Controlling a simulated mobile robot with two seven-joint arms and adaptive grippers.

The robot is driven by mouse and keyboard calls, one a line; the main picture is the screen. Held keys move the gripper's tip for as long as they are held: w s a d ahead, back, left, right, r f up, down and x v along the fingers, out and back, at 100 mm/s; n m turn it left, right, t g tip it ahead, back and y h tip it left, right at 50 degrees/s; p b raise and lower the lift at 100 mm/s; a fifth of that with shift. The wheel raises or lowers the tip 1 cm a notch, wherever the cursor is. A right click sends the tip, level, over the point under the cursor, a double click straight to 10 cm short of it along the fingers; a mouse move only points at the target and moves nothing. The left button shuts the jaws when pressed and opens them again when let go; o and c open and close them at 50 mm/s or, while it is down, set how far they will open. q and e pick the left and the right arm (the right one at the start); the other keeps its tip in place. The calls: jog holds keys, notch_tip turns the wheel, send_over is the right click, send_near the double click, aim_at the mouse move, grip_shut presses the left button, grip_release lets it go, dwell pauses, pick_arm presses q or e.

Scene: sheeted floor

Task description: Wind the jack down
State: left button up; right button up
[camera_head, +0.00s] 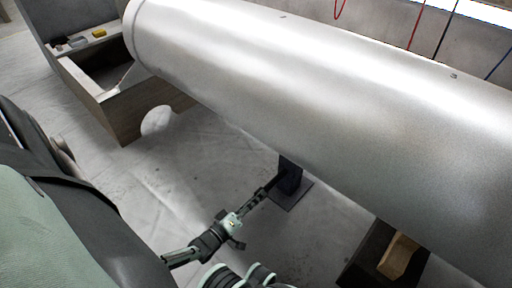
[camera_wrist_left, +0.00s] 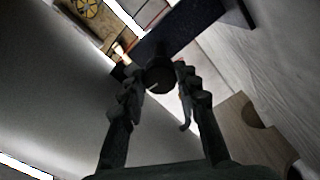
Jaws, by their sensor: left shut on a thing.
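The jack (camera_head: 290,177) is a dark post on a flat dark base plate (camera_head: 291,196), standing on the floor under a big silver cylinder (camera_head: 300,70). The cylinder hides the jack's top. My left gripper (camera_head: 268,190) reaches in from the lower left to the jack's near side. In the left wrist view, my left gripper's fingers (camera_wrist_left: 158,72) are closed about a dark round knob (camera_wrist_left: 160,79) in front of the dark jack post (camera_wrist_left: 195,32). How the knob joins the jack is hard to see. My right gripper is not seen.
A wooden bench (camera_head: 122,115) with a yellow item (camera_head: 99,33) stands at the upper left. A dark box (camera_head: 366,258) with a wooden block (camera_head: 398,257) sits at the lower right. The cylinder overhangs the work spot. Sheeted floor (camera_head: 190,170) left of the jack is mostly clear.

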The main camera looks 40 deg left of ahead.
pick_arm(q)
jog(key=o, duration=1.2)
jog(key=shift+c, duration=0.2)
jog(key=shift+s, duration=0.1)
jog(key=s+a, duration=0.1)
jog(key=s, duration=1)
jog(key=shift+s, duration=0.4)
